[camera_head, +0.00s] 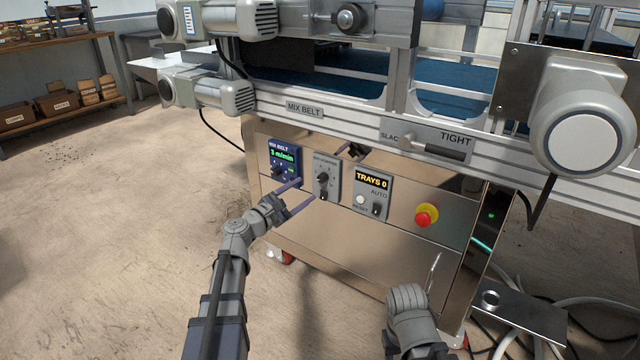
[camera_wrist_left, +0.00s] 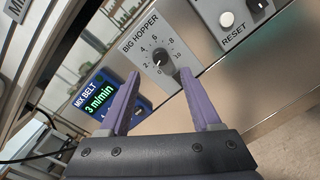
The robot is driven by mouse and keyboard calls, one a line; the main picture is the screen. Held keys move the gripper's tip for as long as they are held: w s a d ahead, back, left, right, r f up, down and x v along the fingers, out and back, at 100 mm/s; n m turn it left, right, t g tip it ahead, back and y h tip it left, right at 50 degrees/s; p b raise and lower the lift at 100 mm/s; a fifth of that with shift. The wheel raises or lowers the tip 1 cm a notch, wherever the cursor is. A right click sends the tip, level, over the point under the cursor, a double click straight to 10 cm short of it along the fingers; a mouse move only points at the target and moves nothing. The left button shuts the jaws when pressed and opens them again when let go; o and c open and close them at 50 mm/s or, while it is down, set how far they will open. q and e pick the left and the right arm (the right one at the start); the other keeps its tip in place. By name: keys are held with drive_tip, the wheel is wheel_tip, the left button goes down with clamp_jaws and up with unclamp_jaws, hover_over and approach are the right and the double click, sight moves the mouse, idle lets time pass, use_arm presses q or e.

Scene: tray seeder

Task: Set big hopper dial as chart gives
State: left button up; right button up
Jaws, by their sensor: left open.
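The big hopper dial (camera_head: 322,178) is a black knob on a grey plate on the machine's front panel. In the left wrist view the dial (camera_wrist_left: 164,64) sits under the words BIG HOPPER, inside a ring of numbers. I cannot clearly read its pointer setting. My left gripper (camera_head: 306,190) is open, its two purple fingers reaching toward the plate. In the left wrist view the fingertips (camera_wrist_left: 159,74) flank the knob's lower side and appear apart from it. Part of my right arm shows at the bottom of the head view, its fingers not visible. I see no readable chart.
A MIX BELT display (camera_head: 285,160) reading 3 m/min is left of the dial. A TRAYS 0 box (camera_head: 372,190) with a reset button and a red emergency stop (camera_head: 426,215) are to its right. The SLACK/TIGHT lever (camera_head: 430,147) and belt frame overhang above.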

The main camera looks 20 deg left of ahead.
sight(320, 180)
use_arm(q)
drive_tip(key=x, duration=0.7)
clamp_jaws()
idle(0.4)
